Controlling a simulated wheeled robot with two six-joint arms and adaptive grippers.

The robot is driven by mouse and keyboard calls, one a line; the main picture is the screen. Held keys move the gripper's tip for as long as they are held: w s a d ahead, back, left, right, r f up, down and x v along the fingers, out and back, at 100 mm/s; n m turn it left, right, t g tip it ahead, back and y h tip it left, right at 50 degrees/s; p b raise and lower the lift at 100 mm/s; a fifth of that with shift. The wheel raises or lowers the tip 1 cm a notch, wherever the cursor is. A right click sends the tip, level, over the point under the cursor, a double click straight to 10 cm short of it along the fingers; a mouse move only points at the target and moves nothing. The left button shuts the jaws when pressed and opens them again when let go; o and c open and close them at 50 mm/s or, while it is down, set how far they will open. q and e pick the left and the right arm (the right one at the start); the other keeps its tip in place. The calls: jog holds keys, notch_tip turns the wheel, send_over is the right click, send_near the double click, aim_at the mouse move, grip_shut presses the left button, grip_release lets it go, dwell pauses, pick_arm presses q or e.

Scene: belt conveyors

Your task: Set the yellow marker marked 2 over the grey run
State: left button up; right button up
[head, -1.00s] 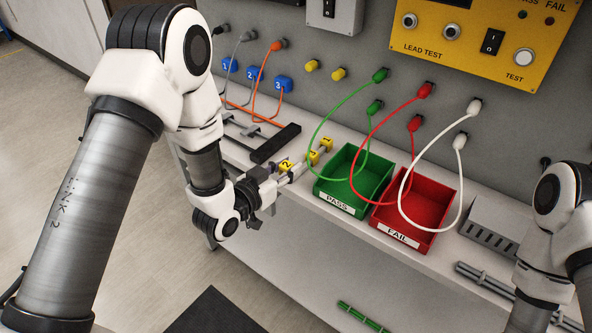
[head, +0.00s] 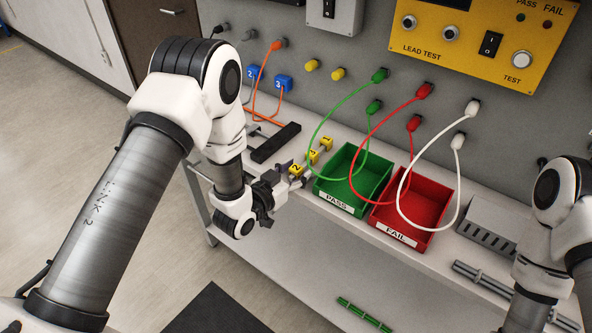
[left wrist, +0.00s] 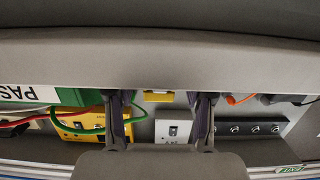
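The yellow marker marked 2 (head: 296,168) stands on the bench at the near end of a short row of yellow markers. My left gripper (head: 286,177) is right at it, pointing toward it from the lower left. In the left wrist view a yellow marker (left wrist: 158,96) shows between the two spread fingers (left wrist: 160,112), with a gap on each side; its number is not readable. The grey plug (head: 249,34) shows on the wall panel; the rest of the grey run is hidden behind my left arm. My right gripper is out of view.
Two more yellow markers (head: 320,150) stand just behind. The green PASS bin (head: 338,201) is close on the right, then the red FAIL bin (head: 396,236). A black block (head: 276,142) lies behind the gripper. Orange, green, red and white leads loop from the panel.

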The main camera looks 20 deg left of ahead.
aim_at(293, 173)
pick_arm(q)
jog(key=b+v, duration=0.2)
jog(key=v, duration=0.5)
jog(key=shift+s+r, duration=0.1)
jog(key=shift+s, duration=0.05)
jog(key=s+a+f+n+g+y, duration=0.1)
jog(key=s+f+g, duration=0.3)
jog(key=s+f, duration=0.4)
jog(key=s+a+f+n+g+y, duration=0.1)
jog(key=s+a+f+g+y, duration=0.1)
jog(key=s+f+g, duration=0.3)
jog(key=s+f+y, duration=0.1)
jog(key=s+f, duration=0.2)
jog(key=f, duration=0.3)
jog(key=shift+a+f+n, duration=0.2)
jog(key=shift+f+n, duration=0.2)
jog(key=shift+o, duration=0.6)
jog(key=s+a+f+g, duration=0.1)
jog(key=s+f+g, duration=0.1)
jog(key=s, duration=0.4)
jog(key=s+a+f+n+g+y, duration=0.1)
jog(key=s+f+g, duration=0.1)
jog(key=s+g, duration=0.2)
jog(key=s, duration=0.3)
jog(key=shift+s+f+n, duration=0.25)
jog(key=shift+s+n, duration=0.05)
jog(key=shift+y, duration=0.3)
